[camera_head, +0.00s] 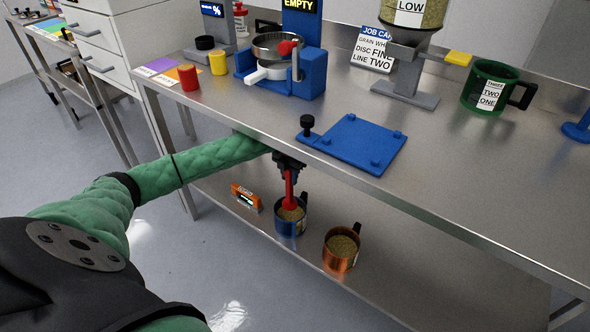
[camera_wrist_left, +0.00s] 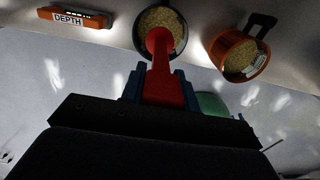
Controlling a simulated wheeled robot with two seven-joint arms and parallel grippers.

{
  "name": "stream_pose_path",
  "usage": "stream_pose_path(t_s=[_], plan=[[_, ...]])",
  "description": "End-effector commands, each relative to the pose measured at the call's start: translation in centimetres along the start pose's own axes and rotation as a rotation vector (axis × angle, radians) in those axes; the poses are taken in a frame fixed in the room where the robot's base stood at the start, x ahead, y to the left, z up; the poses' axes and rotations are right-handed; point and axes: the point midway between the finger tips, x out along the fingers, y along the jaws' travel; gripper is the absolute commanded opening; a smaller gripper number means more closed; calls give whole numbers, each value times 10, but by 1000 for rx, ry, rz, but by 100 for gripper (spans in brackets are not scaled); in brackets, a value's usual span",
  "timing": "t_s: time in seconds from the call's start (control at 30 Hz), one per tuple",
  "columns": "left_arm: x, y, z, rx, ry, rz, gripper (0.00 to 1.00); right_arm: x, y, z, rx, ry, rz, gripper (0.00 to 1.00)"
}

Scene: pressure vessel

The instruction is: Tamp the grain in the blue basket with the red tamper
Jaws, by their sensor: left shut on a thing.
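The blue basket (camera_head: 290,222) stands upright on the lower shelf of the steel table and holds grain; its grain also shows in the left wrist view (camera_wrist_left: 165,18). My left gripper (camera_head: 289,165) is above the basket, just beyond the tabletop's front edge, shut on the red tamper (camera_head: 289,188). The tamper points down with its lower end at the basket's mouth, over or on the grain; I cannot tell whether it touches. In the left wrist view the tamper (camera_wrist_left: 163,75) reaches from the fingers to the basket. My right gripper is not in view.
A copper cup of grain (camera_head: 341,248) stands right of the basket. An orange depth gauge (camera_head: 246,197) lies left of it. The tabletop (camera_head: 300,165) overhangs close to my left arm. A blue plate (camera_head: 358,143) and a green mug (camera_head: 488,88) are on top.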

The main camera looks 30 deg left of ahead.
Motion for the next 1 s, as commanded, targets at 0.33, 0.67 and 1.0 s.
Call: stream_pose_path(t_s=[0.33,0.67,1.0], plan=[[6,0,0,0,0,0,0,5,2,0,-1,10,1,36],[24,0,0,0,0,0,0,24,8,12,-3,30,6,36],[47,0,0,0,-1,0,0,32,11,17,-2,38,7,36]])
